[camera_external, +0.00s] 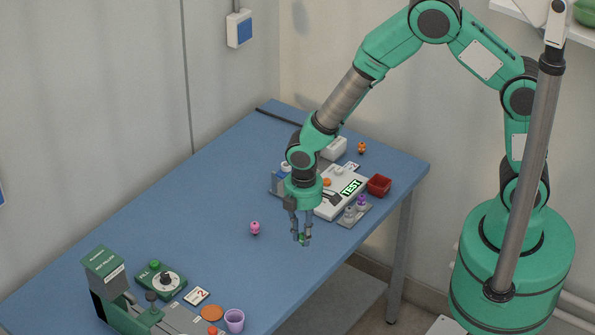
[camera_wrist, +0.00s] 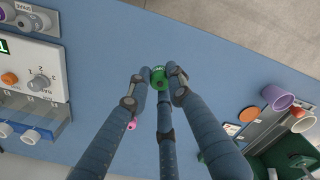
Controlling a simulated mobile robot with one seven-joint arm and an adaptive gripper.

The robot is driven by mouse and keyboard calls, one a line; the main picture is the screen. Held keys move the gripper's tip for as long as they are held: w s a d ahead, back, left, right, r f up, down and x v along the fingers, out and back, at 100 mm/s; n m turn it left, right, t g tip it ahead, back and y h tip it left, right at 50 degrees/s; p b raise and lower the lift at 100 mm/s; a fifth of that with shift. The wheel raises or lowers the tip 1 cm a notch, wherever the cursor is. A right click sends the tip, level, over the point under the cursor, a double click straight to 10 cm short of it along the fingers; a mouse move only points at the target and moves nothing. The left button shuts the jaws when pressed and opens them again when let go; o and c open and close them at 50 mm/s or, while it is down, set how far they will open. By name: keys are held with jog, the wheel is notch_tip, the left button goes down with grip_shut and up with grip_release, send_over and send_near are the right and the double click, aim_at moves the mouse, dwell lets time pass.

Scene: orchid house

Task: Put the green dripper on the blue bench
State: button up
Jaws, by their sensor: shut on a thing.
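My gripper (camera_external: 301,240) points down over the front part of the blue bench (camera_external: 215,195). Its fingers are shut on the small green dripper (camera_external: 301,238), which is mostly hidden between the fingertips in the external view. In the wrist view the green dripper (camera_wrist: 158,77) shows as a round green top between the fingertips, with blue bench surface around it. I cannot tell whether its underside touches the bench or hangs just above it.
A pink dripper (camera_external: 255,228) stands left of my gripper. Behind right are a white test unit (camera_external: 331,208), a red bin (camera_external: 379,186) and an orange dripper (camera_external: 361,148). Front left hold a green fill unit (camera_external: 175,283) and purple cup (camera_external: 234,320). The bench's middle is clear.

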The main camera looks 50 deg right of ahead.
jog(key=s+a+f+n+b, duration=0.2)
jog(key=s+a+b, duration=0.1)
jog(key=s+a, duration=0.5)
jog(key=a, duration=0.2)
jog(key=shift+a+f+n, duration=0.3)
jog(key=shift+w, duration=0.15)
jog(key=w+a, duration=0.3)
jog(key=w, duration=0.1)
jog(key=w+a+f+b, duration=0.1)
jog(key=w+a, duration=0.2)
jog(key=w, duration=0.1)
jog(key=w+a, duration=0.3)
jog(key=w, duration=0.1)
jog(key=shift+w+a+f, duration=0.2)
jog(key=shift+w+f, duration=0.05)
jog(key=shift+w, duration=0.1)
jog(key=shift+f+b, duration=0.1)
jog(key=shift+b, duration=0.2)
jog(key=shift+f+b, duration=0.3)
jog(key=shift+f, duration=1.35)
jog(key=shift+f, duration=0.2)
jog(key=o, duration=0.8)
jog(key=shift+o, duration=0.2)
